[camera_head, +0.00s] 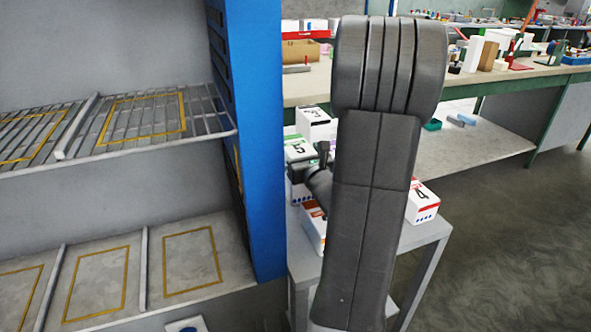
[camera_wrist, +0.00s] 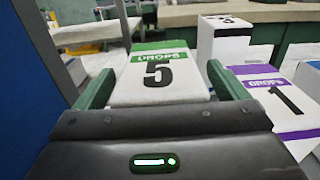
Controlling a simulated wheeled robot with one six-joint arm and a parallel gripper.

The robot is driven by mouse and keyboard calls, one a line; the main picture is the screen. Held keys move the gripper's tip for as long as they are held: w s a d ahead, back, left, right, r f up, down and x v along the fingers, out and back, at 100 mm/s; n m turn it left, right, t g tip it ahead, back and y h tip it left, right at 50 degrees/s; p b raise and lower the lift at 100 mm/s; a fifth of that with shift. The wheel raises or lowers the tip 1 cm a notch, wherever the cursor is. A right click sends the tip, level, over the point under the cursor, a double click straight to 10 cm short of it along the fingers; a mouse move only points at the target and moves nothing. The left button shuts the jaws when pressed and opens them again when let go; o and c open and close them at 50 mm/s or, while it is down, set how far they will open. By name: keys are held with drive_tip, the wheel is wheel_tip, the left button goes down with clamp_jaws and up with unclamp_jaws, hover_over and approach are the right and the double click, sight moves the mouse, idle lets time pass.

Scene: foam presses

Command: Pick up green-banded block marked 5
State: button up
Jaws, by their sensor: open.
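The green-banded block marked 5 (camera_wrist: 157,75) is a white box with a green band reading DROPS. In the wrist view it sits between the two green fingers of my gripper (camera_wrist: 160,85), with the fingers spread to its left and right. Whether they touch its sides I cannot tell. In the head view the same block (camera_head: 298,149) stands on a small grey table (camera_head: 425,236), partly hidden by my arm.
A purple-banded block marked 1 (camera_wrist: 279,98) is close on the right, with a taller white block (camera_wrist: 225,42) behind. A red-banded block marked 4 (camera_head: 422,202) stands on the table's right side. A blue shelf upright (camera_head: 258,130) is close on the left.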

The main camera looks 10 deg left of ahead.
drive_tip(key=c, duration=1.3)
